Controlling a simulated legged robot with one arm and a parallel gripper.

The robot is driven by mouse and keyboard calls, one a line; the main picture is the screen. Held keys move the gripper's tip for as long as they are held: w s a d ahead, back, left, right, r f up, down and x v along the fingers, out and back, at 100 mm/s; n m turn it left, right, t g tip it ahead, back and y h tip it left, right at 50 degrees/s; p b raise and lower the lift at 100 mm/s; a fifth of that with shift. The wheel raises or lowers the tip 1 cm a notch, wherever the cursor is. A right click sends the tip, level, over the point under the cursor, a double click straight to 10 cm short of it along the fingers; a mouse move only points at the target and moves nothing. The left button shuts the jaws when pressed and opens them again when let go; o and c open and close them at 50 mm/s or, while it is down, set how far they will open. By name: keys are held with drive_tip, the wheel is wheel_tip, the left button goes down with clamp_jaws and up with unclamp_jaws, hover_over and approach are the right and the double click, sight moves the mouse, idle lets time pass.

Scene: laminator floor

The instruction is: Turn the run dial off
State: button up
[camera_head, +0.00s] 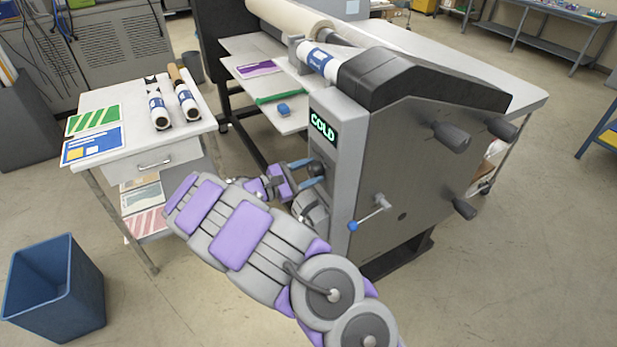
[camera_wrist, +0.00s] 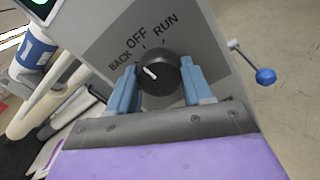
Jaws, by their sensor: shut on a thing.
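The run dial (camera_wrist: 160,76) is a round black knob on the grey machine panel. The labels BACK, OFF and RUN are printed around its upper side in the wrist view. Its white pointer slants left and slightly up, nearest the BACK label. My gripper (camera_wrist: 160,68) is shut on the dial, one blue finger on each side of it. In the head view my gripper (camera_head: 307,173) reaches the panel below the green COLD display (camera_head: 323,128). The dial is dark and partly hidden there by the fingers.
A crank lever with a blue knob (camera_head: 385,201) sticks out of the panel to the right of my gripper; it also shows in the wrist view (camera_wrist: 265,76). A white side table (camera_head: 130,103) with rolls stands left. A blue bin (camera_head: 55,290) is on the floor.

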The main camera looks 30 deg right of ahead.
drive_tip(key=shift+m+b, duration=0.35)
drive_tip(key=shift+m, duration=0.25)
drive_tip(key=o, duration=1)
drive_tip(key=shift+o, duration=0.2)
drive_tip(key=shift+a, duration=0.1)
drive_tip(key=a+p, duration=0.2)
drive_tip(key=a, duration=1.5)
drive_tip(key=shift+s+a, duration=0.2)
drive_tip(key=shift+s, duration=0.05)
drive_tip(key=shift+f, duration=0.1)
